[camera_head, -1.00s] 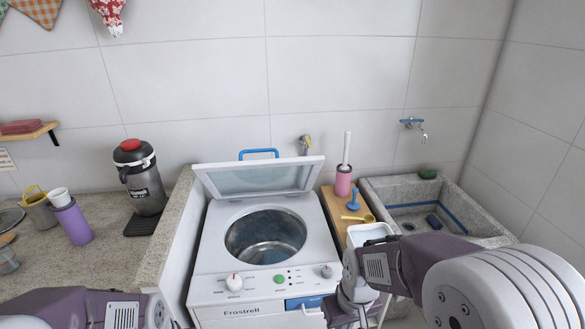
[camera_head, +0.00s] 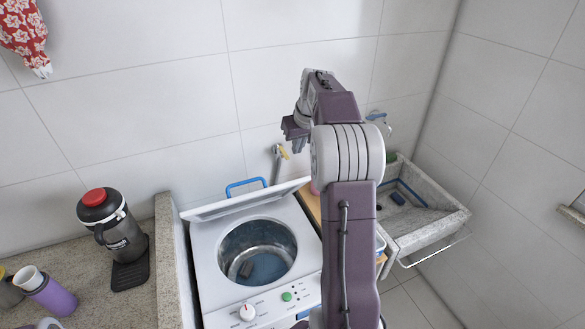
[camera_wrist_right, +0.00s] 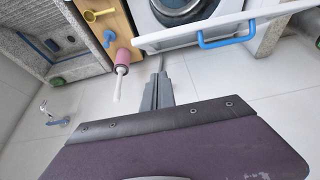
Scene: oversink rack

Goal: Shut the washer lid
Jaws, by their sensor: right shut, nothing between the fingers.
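The white washer (camera_head: 212,268) stands against the wall with its round drum (camera_head: 258,252) uncovered. Its lid (camera_head: 243,202) is raised at the back, with a blue handle (camera_head: 246,183) on its far edge. The right wrist view also shows the lid's edge (camera_wrist_right: 185,38) and the blue handle (camera_wrist_right: 226,40). My right gripper (camera_head: 295,133) is raised above and behind the lid, near the wall, apart from it. Its fingers (camera_wrist_right: 157,92) are together and empty. My left gripper is out of view.
A stone sink (camera_head: 432,232) stands at the right, under a tap. A wooden shelf (camera_wrist_right: 112,22) beside the washer holds a pink brush holder (camera_wrist_right: 123,57), a blue tool and a yellow scoop. A dark flask (camera_head: 112,225) and a purple cup (camera_head: 52,297) stand on the left counter.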

